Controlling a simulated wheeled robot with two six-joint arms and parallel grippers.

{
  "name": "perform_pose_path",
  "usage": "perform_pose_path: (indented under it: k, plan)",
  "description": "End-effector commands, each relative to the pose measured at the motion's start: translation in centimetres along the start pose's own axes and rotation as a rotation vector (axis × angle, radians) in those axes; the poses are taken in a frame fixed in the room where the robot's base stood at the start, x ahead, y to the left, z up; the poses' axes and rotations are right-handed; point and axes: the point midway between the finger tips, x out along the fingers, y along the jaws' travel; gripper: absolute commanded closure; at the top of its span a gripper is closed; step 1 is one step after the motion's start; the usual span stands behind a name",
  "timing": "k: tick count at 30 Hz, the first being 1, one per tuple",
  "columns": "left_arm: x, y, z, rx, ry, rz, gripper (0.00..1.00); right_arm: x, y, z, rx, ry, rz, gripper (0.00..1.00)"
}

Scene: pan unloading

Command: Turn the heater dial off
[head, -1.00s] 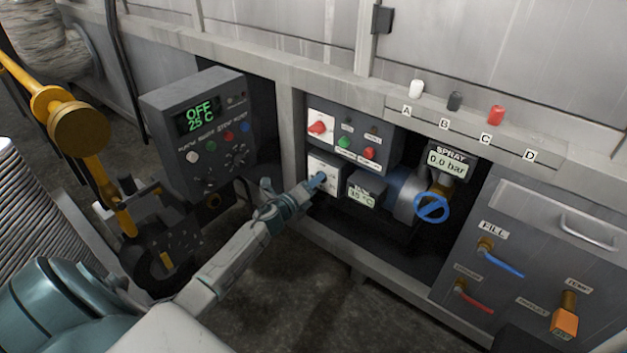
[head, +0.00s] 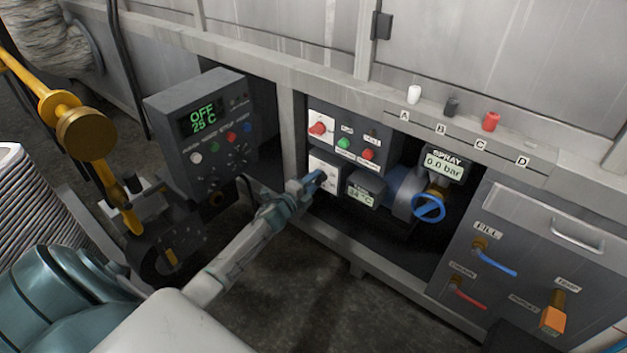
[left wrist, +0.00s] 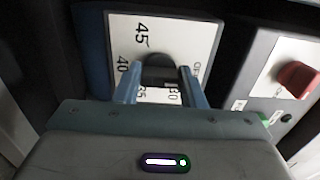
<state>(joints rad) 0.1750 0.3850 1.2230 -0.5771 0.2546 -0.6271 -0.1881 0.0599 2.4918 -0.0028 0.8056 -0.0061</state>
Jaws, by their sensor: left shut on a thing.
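The heater dial is a dark knob (left wrist: 158,68) on a white plate (left wrist: 190,36) printed with 45, 40, 35, 30 and partly hidden lettering at the right. The plate also shows in the head view (head: 330,168), low in the panel bay under a red switch. My left gripper (head: 317,180) reaches it from the lower left. In the left wrist view its two blue-grey fingers (left wrist: 160,88) stand on either side of the knob, shut on it. The fingers and gripper body hide part of the scale and the knob's pointer. My right gripper is not in view.
A red switch (head: 319,128) sits just above the dial plate, with green and red buttons beside it. A small temperature display (head: 360,193) and a blue valve wheel (head: 429,207) are close on the right. A control box (head: 203,132) reading OFF, 25 C stands left.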

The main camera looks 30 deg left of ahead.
Motion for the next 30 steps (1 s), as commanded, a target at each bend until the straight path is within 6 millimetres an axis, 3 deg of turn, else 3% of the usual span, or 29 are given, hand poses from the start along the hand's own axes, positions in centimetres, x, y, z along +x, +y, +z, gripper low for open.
perform_pose_path:
  k: [15, 16, 18, 30]
  plan:
    - [-0.05, 0.15, -0.07, -0.019, 0.001, 0.001, 0.86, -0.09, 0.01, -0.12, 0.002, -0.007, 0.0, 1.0]
    - [-0.05, 0.14, -0.07, -0.019, 0.001, 0.001, 0.58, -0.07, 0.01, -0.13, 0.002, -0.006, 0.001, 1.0]
    - [-0.04, 0.13, -0.06, -0.019, 0.001, 0.001, 0.44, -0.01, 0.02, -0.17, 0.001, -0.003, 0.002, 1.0]
    - [-0.57, 0.11, 0.01, -0.016, 0.0, 0.001, 0.42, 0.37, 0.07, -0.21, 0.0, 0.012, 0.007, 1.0]
